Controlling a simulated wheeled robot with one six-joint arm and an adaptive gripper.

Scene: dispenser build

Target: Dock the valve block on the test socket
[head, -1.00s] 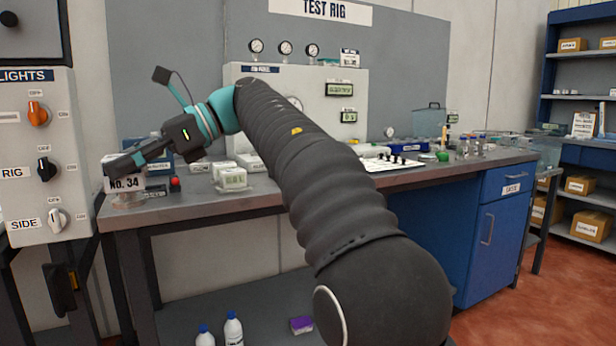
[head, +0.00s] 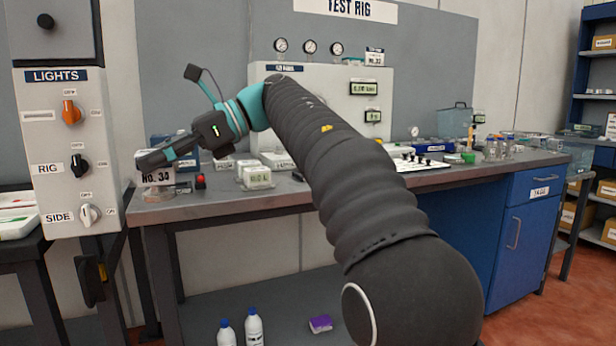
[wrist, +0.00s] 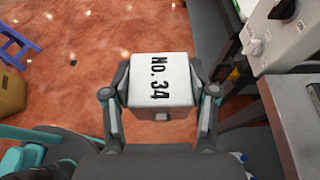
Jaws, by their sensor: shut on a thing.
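I cannot make out the test socket for certain.
The bench (head: 225,208) carries white boxes (head: 256,177) and a small device with a red button (head: 201,181). A switch panel marked LIGHTS, RIG and SIDE (head: 62,150) stands close left of my gripper. The test rig panel (head: 330,100) rises behind.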

